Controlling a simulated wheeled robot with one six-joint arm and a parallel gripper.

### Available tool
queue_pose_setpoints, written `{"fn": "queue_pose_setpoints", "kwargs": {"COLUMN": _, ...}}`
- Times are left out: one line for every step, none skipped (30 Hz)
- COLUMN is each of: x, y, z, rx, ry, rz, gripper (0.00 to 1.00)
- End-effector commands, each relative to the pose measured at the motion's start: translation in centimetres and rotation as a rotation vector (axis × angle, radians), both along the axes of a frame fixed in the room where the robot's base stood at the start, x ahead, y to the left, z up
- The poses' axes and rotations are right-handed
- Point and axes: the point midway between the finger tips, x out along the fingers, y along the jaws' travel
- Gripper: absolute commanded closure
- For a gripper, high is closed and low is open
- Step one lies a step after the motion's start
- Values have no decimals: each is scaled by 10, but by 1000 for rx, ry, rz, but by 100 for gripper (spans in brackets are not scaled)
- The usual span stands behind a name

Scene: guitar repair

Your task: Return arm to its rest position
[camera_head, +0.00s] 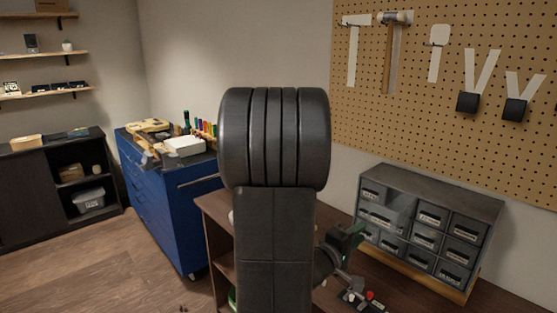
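A large dark arm link (275,245) with a wide ribbed cylinder (274,138) on top stands upright in the middle of the head view. It looks like part of my own arm, seen close up. It hides much of the wooden bench behind it.
A brown wooden bench (215,212) stands behind the arm. A blue tool cabinet (155,205) stands left, a black shelf unit (32,200) further left. Wood floor (95,265) is clear between them.

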Motion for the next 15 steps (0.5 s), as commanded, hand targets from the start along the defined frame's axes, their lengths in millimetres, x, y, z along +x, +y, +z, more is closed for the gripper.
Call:
{"fn": "queue_pose_setpoints", "kwargs": {"x": 6, "y": -9, "z": 1, "rx": 0, "ry": 0, "rz": -5, "gripper": 75}}
{"fn": "queue_pose_setpoints", "kwargs": {"x": 10, "y": -13, "z": 0, "rx": 0, "ry": 1, "rz": -4, "gripper": 75}}
{"fn": "queue_pose_setpoints", "kwargs": {"x": 15, "y": -19, "z": 1, "rx": 0, "ry": 0, "rz": -5, "gripper": 75}}
{"fn": "queue_pose_setpoints", "kwargs": {"x": 19, "y": -24, "z": 1, "rx": 0, "ry": 0, "rz": -5, "gripper": 75}}
{"fn": "queue_pose_setpoints", "kwargs": {"x": 23, "y": -28, "z": 1, "rx": 0, "ry": 0, "rz": -4, "gripper": 75}}
{"fn": "queue_pose_setpoints", "kwargs": {"x": 27, "y": -34, "z": 1, "rx": 1, "ry": 1, "rz": -4, "gripper": 75}}
{"fn": "queue_pose_setpoints", "kwargs": {"x": 31, "y": -38, "z": 1, "rx": 0, "ry": 1, "rz": -4, "gripper": 75}}
{"fn": "queue_pose_setpoints", "kwargs": {"x": 35, "y": -42, "z": 1, "rx": -1, "ry": 1, "rz": -4, "gripper": 75}}
{"fn": "queue_pose_setpoints", "kwargs": {"x": 39, "y": -47, "z": 1, "rx": 0, "ry": 0, "rz": -4, "gripper": 75}}
{"fn": "queue_pose_setpoints", "kwargs": {"x": 42, "y": -50, "z": 1, "rx": 1, "ry": 1, "rz": -3, "gripper": 75}}
{"fn": "queue_pose_setpoints", "kwargs": {"x": 44, "y": -54, "z": 1, "rx": 0, "ry": 0, "rz": -3, "gripper": 75}}
{"fn": "queue_pose_setpoints", "kwargs": {"x": 48, "y": -57, "z": 1, "rx": 1, "ry": 1, "rz": -2, "gripper": 75}}
{"fn": "queue_pose_setpoints", "kwargs": {"x": 50, "y": -60, "z": 1, "rx": 1, "ry": -1, "rz": -2, "gripper": 75}}
{"fn": "queue_pose_setpoints", "kwargs": {"x": 52, "y": -62, "z": 1, "rx": 1, "ry": -1, "rz": -2, "gripper": 75}}
{"fn": "queue_pose_setpoints", "kwargs": {"x": 54, "y": -64, "z": 1, "rx": 0, "ry": -1, "rz": -2, "gripper": 75}}
